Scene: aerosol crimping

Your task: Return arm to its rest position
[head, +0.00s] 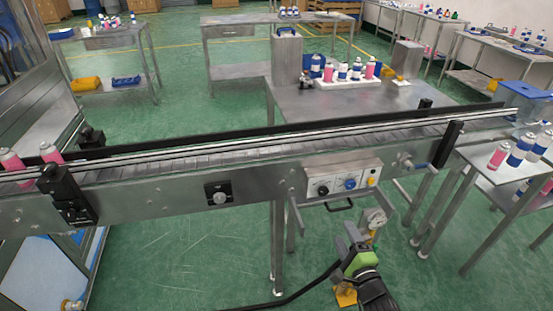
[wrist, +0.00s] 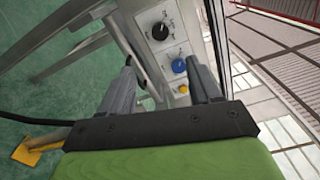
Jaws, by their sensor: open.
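My gripper (head: 348,240) shows at the lower middle of the head view, in front of the conveyor (head: 190,165) and below its control panel (head: 343,184). In the wrist view my gripper (wrist: 165,85) has its two dark fingers spread apart with nothing between them. The panel (wrist: 165,40) with a black knob, a blue knob and a yellow button lies beyond the fingertips. The fingers look apart from the panel, though the exact gap cannot be told.
Pink and blue cans stand on a side table (head: 478,158) at right. A metal work table (head: 340,100) with cans is behind the conveyor.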

